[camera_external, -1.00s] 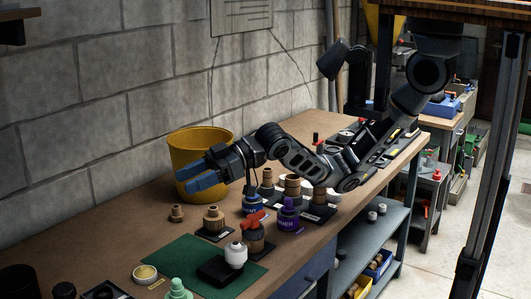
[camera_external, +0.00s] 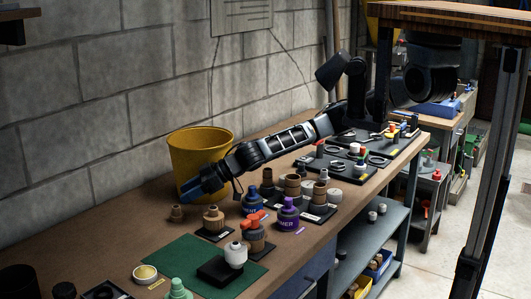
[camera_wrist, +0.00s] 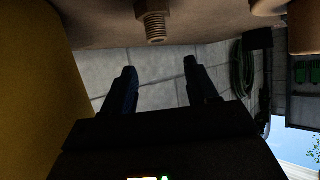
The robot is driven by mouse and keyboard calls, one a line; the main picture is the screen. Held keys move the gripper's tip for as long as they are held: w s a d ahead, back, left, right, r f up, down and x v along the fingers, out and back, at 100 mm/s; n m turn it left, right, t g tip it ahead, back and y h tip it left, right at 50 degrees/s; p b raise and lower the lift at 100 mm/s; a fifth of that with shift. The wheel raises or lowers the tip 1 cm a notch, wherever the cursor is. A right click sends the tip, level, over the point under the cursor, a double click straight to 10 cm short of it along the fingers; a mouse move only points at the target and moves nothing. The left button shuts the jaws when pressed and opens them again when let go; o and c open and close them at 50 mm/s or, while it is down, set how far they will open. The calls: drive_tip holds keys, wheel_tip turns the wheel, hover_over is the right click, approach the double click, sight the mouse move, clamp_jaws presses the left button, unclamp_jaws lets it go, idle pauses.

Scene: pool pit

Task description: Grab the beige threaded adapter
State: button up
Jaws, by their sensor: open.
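A small beige threaded adapter (camera_external: 176,213) stands on the bench in front of the yellow bucket. In the wrist view the threaded adapter (camera_wrist: 153,22) shows at the top edge, partly cut off, with its threads pointing down the picture. My gripper (camera_external: 188,196) is low beside the bucket, its blue fingers just up and right of the adapter in the external view. In the wrist view my gripper (camera_wrist: 158,70) is open with nothing between its fingers. The adapter lies beyond the fingertips, roughly in line with the gap, apart from them.
The yellow bucket (camera_external: 200,150) is close to my gripper and fills the left of the wrist view. A larger tan fitting (camera_external: 213,220) on a black base stands right of the adapter. Several bottles and fittings, including a purple-labelled bottle (camera_external: 289,217), crowd farther right. A green mat (camera_external: 180,250) lies in front.

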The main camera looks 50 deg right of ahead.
sight(179, 206)
drive_tip(key=shift+f, duration=1.45)
drive_tip(key=shift+x, duration=2.5)
clamp_jaws()
